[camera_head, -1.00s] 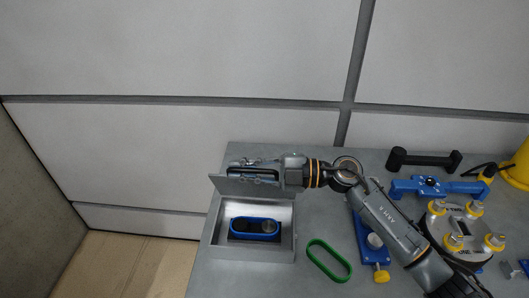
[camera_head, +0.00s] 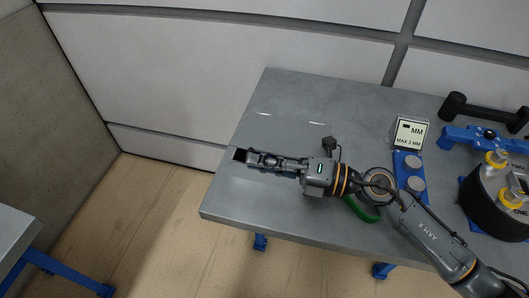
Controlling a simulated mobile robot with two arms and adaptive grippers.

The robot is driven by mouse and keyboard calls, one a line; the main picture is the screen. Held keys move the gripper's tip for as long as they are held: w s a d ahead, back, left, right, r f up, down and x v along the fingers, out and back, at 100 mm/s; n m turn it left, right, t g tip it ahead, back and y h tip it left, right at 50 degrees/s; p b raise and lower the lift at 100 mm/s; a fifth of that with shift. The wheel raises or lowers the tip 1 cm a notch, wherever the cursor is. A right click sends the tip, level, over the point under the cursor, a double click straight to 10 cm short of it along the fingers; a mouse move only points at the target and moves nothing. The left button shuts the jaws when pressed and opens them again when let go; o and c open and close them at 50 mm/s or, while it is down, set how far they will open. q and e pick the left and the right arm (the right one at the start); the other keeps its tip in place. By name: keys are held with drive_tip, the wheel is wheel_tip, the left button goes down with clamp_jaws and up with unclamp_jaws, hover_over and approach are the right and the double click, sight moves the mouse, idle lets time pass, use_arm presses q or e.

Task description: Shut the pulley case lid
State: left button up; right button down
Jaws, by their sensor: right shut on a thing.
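My right gripper (camera_head: 247,156) reaches in from the right over the left part of the grey table, its fingers pointing left. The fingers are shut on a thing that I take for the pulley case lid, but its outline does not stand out. The raised lid, open case and blue belt do not show now. Grey blends into grey around the gripper, so I cannot tell where the lid lies. Two short light strips (camera_head: 315,123) show behind the gripper. My left gripper is not in view.
A green belt (camera_head: 362,211) lies partly under my right arm. A small black part (camera_head: 330,144) stands behind the wrist. A display (camera_head: 410,133), a blue plate (camera_head: 411,188) and a black hammer (camera_head: 483,112) are at the right. The table's (camera_head: 300,90) back left is clear.

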drive_tip(key=shift+s+a+f+n+b, duration=0.15)
drive_tip(key=shift+f+n+b, duration=0.35)
drive_tip(key=shift+f, duration=0.3)
drive_tip(key=shift+s+d+f+n+b, duration=0.1)
drive_tip(key=shift+f+n+b, duration=0.3)
drive_tip(key=shift+f+b, duration=0.25)
drive_tip(key=c, duration=1.4)
unclamp_jaws()
drive_tip(key=shift+o, duration=0.2)
drive_tip(key=shift+d+f, duration=0.1)
drive_tip(key=shift+d, duration=0.15)
drive_tip(key=v, duration=1.1)
drive_tip(key=shift+s+d, duration=0.15)
drive_tip(key=shift+d, duration=0.05)
